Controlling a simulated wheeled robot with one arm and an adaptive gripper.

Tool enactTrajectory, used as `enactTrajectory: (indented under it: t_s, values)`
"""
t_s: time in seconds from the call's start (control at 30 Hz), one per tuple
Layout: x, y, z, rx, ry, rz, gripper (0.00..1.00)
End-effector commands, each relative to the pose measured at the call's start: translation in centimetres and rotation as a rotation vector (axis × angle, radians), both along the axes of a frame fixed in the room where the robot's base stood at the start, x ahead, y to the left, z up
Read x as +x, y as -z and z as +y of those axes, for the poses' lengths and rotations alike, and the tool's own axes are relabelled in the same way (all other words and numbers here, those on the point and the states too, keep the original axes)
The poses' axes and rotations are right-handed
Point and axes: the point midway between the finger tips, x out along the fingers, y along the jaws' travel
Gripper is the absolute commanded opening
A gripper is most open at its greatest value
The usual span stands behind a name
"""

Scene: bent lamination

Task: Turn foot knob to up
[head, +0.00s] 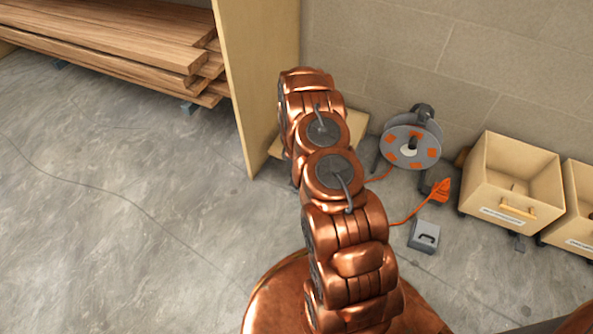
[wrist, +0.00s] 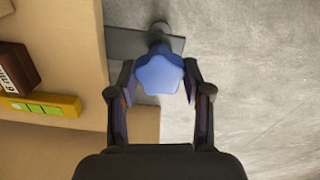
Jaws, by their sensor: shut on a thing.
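The foot knob (wrist: 160,74) is a blue, lobed knob at the middle of the wrist view. A grey metal piece (wrist: 132,43) shows beside and behind it. My gripper (wrist: 161,88) has one finger on each side of the knob and is shut on it. The knob's stem and any position marking are hidden. In the head view my copper-coloured arm reaches towards the wooden panel by the wall, and my gripper and the knob are hidden behind it.
A wooden panel (head: 239,88) stands beside a rack of stacked planks (head: 130,47). A cable reel (head: 411,142) with an orange cable, a small grey box (head: 424,236) and wooden bins (head: 510,187) stand to the right. A yellow level (wrist: 42,104) lies left of my gripper. The left floor is clear.

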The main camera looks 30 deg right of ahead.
Motion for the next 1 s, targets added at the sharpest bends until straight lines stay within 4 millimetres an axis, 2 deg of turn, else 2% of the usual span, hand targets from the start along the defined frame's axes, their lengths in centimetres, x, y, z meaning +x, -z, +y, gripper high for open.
enactTrajectory:
  t_s: [0.5,0.73,1.0]
  values:
    - [0.21,-0.12,-0.01,-0.009,-0.438,0.006,0.14]
    - [0.18,-0.09,-0.02,-0.012,-0.553,0.01,0.14]
    - [0.19,-0.08,-0.03,-0.012,-0.609,0.011,0.14]
